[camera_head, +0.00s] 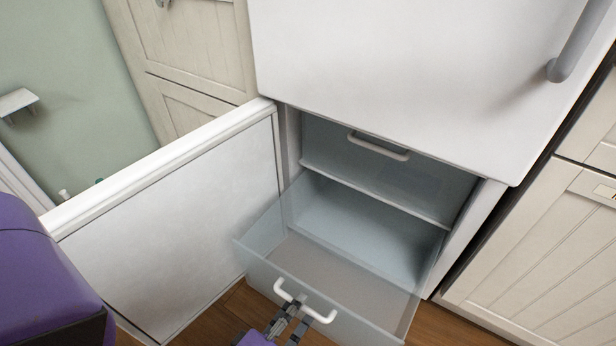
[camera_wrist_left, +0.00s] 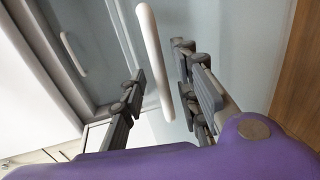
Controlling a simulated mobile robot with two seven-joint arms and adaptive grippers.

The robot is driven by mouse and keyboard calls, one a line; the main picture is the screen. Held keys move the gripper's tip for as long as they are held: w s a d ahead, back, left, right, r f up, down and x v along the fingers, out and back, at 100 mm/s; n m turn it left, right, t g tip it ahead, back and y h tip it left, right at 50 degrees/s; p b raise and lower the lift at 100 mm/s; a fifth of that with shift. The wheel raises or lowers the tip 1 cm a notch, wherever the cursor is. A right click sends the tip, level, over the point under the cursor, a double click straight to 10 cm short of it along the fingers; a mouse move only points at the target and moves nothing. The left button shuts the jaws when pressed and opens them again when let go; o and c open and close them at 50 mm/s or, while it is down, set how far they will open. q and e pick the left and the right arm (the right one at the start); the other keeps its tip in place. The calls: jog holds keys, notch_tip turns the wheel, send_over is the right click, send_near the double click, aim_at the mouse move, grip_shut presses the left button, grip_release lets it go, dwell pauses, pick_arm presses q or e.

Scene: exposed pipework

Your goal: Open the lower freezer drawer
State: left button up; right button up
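The lower freezer drawer (camera_head: 330,262) is clear plastic and stands pulled well out of the freezer, empty inside. Its white bar handle (camera_head: 324,318) is on its front face. My left gripper (camera_head: 293,312) is at this handle. In the left wrist view the handle (camera_wrist_left: 151,50) runs between the two spread fingers of the gripper (camera_wrist_left: 162,100), with gaps on both sides, so they do not clamp it. The upper freezer drawer (camera_head: 410,185) is shut, with its own white handle (camera_head: 378,146). My right gripper is not in view.
The freezer door (camera_head: 180,240) stands open on the left of the drawer. The closed fridge door (camera_head: 400,70) with a grey handle (camera_head: 578,45) is above. Cream cabinets (camera_head: 540,250) flank the fridge. Wooden floor (camera_head: 215,325) shows in front of the drawer.

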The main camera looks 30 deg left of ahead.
pick_arm(q)
jog(key=s+r, duration=0.1)
jog(key=s, duration=0.6)
jog(key=shift+s+r, duration=0.2)
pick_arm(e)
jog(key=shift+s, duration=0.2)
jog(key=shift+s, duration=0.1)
